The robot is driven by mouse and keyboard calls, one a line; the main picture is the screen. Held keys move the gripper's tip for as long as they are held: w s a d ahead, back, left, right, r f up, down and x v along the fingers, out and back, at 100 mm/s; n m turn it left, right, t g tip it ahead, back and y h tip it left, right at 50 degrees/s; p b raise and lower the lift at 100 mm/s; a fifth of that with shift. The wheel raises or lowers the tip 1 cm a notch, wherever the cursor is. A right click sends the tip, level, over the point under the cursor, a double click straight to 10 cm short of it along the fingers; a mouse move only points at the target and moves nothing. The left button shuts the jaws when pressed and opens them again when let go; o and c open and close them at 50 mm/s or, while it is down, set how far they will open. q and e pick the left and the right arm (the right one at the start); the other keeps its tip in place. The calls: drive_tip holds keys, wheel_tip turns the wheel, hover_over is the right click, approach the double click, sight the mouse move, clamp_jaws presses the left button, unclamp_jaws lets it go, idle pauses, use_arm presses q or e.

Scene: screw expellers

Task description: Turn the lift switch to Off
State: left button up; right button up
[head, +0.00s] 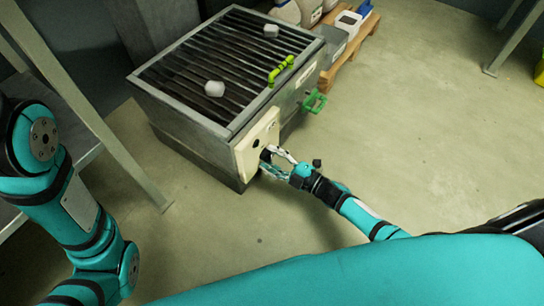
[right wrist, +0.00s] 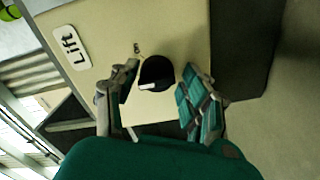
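The lift switch is a black round knob (right wrist: 156,73) with a white pointer mark, on a cream panel (head: 246,152) on the side of a grey grated machine. In the right wrist view a white "Lift" label (right wrist: 71,47) is left of the knob. The white mark is at the knob's lower left; small lettering above the knob is too small to read surely. My right gripper (head: 269,158) is at the panel, its fingers apart on either side of the knob; it also shows in the right wrist view (right wrist: 160,80). Contact is unclear. My left gripper is out of view.
The machine's slatted top (head: 190,75) carries two pale lumps. A yellow-green handle (head: 281,70) and a green handle (head: 314,102) are beyond the panel. Containers stand on a wooden pallet (head: 352,35) behind.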

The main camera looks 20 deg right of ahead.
drive_tip(key=shift+o, duration=0.9)
drive_tip(key=v, duration=1.2)
